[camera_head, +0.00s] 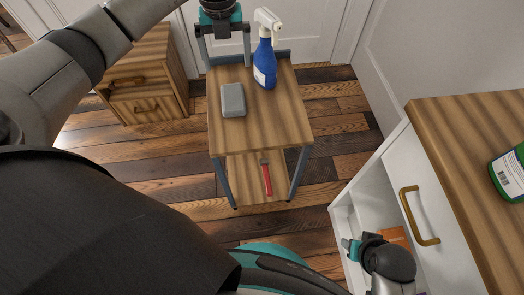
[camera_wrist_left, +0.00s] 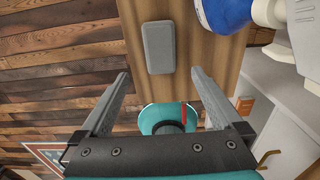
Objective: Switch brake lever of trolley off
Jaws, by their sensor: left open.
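The trolley (camera_head: 288,115) has a wooden top, blue-grey legs and a lower wooden shelf (camera_head: 240,192). A red-handled part with a grey end (camera_head: 267,178) shows at the lower shelf. I cannot tell whether it is the brake lever or a loose tool. A bit of red also shows in the left wrist view (camera_wrist_left: 184,115). My left gripper (camera_head: 226,62) is open and empty above the trolley's far end; its spread fingers also show in the left wrist view (camera_wrist_left: 160,76). My right gripper (camera_head: 347,247) is low by the white cabinet, its fingers unclear.
A grey box (camera_head: 232,99) and a blue spray bottle (camera_head: 265,65) stand on the trolley top, close to my left gripper. A white cabinet (camera_head: 380,185) with a gold handle is at right, with a green bottle (camera_head: 509,172) on it. A wooden drawer unit (camera_head: 150,75) stands at left.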

